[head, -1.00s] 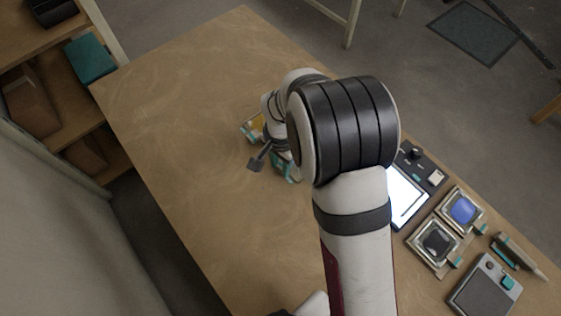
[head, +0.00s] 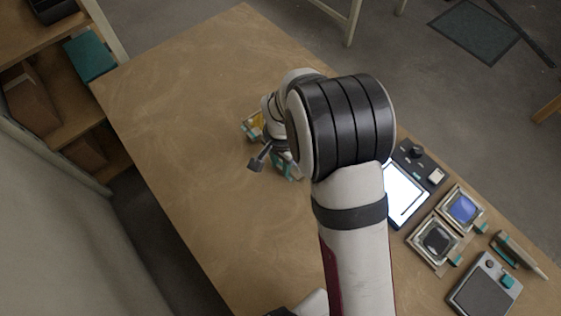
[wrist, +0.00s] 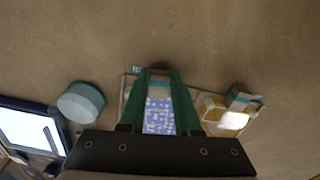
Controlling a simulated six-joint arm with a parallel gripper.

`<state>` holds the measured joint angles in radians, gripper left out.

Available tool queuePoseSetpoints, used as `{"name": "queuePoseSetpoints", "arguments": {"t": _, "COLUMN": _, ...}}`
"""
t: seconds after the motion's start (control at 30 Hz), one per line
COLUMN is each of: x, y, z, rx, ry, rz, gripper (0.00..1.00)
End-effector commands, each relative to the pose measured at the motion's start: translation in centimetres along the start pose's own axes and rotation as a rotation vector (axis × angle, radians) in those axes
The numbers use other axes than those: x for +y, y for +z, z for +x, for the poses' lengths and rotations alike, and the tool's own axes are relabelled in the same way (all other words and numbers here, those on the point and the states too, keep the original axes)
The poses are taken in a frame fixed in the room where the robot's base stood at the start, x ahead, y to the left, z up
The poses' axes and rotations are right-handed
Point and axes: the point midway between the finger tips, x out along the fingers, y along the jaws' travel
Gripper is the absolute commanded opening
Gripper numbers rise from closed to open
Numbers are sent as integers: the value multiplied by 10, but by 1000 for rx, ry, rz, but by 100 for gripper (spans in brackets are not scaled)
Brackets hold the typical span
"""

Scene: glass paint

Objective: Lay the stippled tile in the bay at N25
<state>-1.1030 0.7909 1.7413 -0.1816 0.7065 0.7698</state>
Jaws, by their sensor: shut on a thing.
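The stippled tile (wrist: 158,116), blue with pale specks, shows between the green fingers of my gripper (wrist: 160,80) in the wrist view. My gripper is shut on it. Around and behind the fingers is a pale-rimmed holder (wrist: 126,87) with a small teal label (wrist: 137,70), too small to read. I cannot tell whether the tile touches the holder's floor or hangs above it. In the head view my gripper (head: 287,167) is low over the table, and my arm hides the tile.
A yellow tile (wrist: 232,119) lies in the bay to the right, also seen in the head view (head: 257,124). A teal round pot (wrist: 81,102) and lit screen (wrist: 30,135) are left in the wrist view. Blue (head: 463,208) and dark (head: 436,241) tiles sit in holders. The table's left side (head: 190,110) is clear.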

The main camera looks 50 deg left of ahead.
Motion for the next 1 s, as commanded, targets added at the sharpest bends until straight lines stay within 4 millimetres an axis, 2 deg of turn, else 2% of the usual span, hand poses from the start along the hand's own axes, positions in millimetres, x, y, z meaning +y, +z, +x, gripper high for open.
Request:
{"name": "queuePoseSetpoints", "arguments": {"t": 0.7, "x": 0, "y": 0, "z": 4, "rx": 0, "ry": -1, "rz": 0, "gripper": 0}}
{"name": "queuePoseSetpoints", "arguments": {"t": 0.73, "x": 0, "y": 0, "z": 4, "rx": 1, "ry": -1, "rz": 0, "gripper": 33}}
{"name": "queuePoseSetpoints", "arguments": {"t": 0.9, "x": 0, "y": 0, "z": 4, "rx": 0, "ry": -1, "rz": 0, "gripper": 64}}
{"name": "queuePoseSetpoints", "arguments": {"t": 1.0, "x": 0, "y": 0, "z": 4, "rx": 0, "ry": 0, "rz": 0, "gripper": 66}}
